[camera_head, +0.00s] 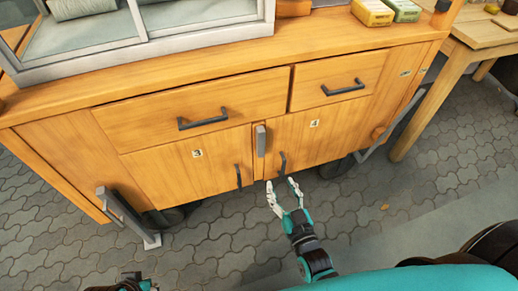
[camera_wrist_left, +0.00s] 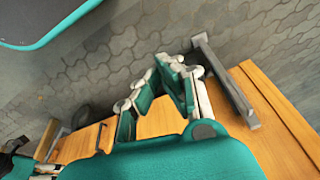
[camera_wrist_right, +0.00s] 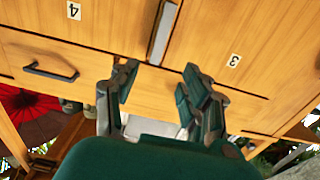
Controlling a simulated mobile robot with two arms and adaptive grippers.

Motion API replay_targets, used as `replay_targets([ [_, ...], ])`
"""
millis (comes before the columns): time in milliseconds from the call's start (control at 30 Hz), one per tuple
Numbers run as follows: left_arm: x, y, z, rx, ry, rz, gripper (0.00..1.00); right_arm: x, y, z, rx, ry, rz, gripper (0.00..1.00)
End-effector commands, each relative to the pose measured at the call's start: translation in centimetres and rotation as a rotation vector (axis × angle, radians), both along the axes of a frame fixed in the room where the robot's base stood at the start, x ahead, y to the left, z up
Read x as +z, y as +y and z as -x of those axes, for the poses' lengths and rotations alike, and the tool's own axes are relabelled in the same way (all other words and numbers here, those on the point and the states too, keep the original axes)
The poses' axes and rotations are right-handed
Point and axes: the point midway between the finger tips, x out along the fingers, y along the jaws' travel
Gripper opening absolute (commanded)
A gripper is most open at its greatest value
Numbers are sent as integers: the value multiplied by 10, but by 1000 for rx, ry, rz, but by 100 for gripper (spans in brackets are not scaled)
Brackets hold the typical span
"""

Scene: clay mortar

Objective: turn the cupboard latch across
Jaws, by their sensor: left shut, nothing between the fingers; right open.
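The cupboard latch (camera_head: 260,140) is a short grey bar standing upright over the seam between the two lower wooden doors, marked 3 and 4. It also shows in the right wrist view (camera_wrist_right: 162,35), beyond the gap between my fingertips. My right gripper (camera_head: 281,183) is open and empty, below the latch in the head view and apart from it. In the right wrist view its two fingers (camera_wrist_right: 158,76) are spread wide. My left gripper (camera_wrist_left: 166,66) is shut and empty in its wrist view, away from the latch; only a bit of that arm shows at the head view's bottom edge.
Dark handles (camera_head: 238,176) and (camera_head: 283,163) stand out from the doors on either side of the seam. Two drawers with bar handles (camera_head: 203,119) sit above. A grey metal leg (camera_head: 126,214) stands at the left. A wooden table (camera_head: 460,62) is at the right. The paved floor (camera_head: 215,250) in front is clear.

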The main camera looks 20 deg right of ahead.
Motion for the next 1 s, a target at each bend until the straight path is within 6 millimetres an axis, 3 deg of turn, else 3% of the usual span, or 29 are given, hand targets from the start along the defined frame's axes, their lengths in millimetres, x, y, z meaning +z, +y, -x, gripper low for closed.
replay_targets([
  [300,28,2,9,1,-18,0,0,0,3,-60,1,-3,-1,46],
  [700,10,2,9,1,-16,0,0,-1,5,-142,1,1,-1,46],
  [1000,13,-5,-14,-6,-121,22,0,-1,6,-168,1,3,-1,46],
])
